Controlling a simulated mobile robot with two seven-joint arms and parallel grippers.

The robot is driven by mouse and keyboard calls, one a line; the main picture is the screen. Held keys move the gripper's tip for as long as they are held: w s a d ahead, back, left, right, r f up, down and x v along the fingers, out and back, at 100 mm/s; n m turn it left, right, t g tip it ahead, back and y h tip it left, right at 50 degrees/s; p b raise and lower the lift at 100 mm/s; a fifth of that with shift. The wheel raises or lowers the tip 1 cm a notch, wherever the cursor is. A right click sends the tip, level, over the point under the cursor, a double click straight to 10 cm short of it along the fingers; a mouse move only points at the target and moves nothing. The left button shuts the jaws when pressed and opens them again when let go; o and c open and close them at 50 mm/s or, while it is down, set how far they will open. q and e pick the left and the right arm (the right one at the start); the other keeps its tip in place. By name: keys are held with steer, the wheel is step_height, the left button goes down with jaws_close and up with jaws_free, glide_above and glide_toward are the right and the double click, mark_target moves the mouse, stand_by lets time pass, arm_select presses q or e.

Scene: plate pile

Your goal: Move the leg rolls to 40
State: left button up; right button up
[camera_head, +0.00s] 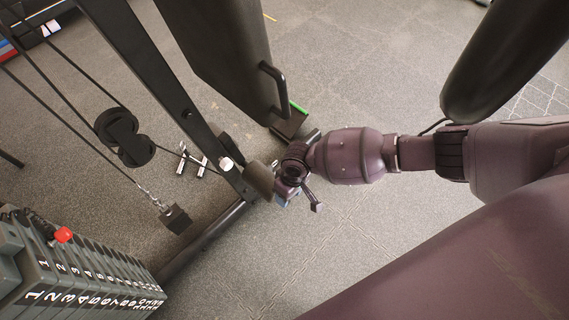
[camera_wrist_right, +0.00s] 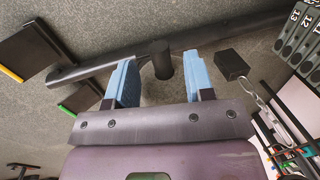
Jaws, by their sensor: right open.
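A short dark roll (camera_head: 260,178) sits by the machine's black upright frame, beside a white round cap (camera_head: 226,163); it looks like a leg roll. No scale or number 40 is readable near it. My right gripper (camera_head: 284,198) is beside this roll, its fingers partly hidden by my wrist. In the right wrist view, my right gripper (camera_wrist_right: 162,80) is open, with its two blue fingers apart. A dark cylinder (camera_wrist_right: 162,62) on a black bar shows in the gap between them, not gripped. My left gripper is not in view.
A grey weight stack (camera_head: 85,270) with a red pin knob (camera_head: 62,234) stands at lower left. A black block (camera_head: 176,219) hangs on a chain near a pulley (camera_head: 123,137). Black pads are at top centre (camera_head: 225,50) and upper right (camera_head: 505,60). Grey floor lies clear below my arm.

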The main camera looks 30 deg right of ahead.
steer(key=shift+a+f+b, duration=0.2)
steer(key=shift+f+b, duration=0.15)
steer(key=shift+f, duration=0.8)
steer(key=shift+c, duration=0.2)
jaws_close()
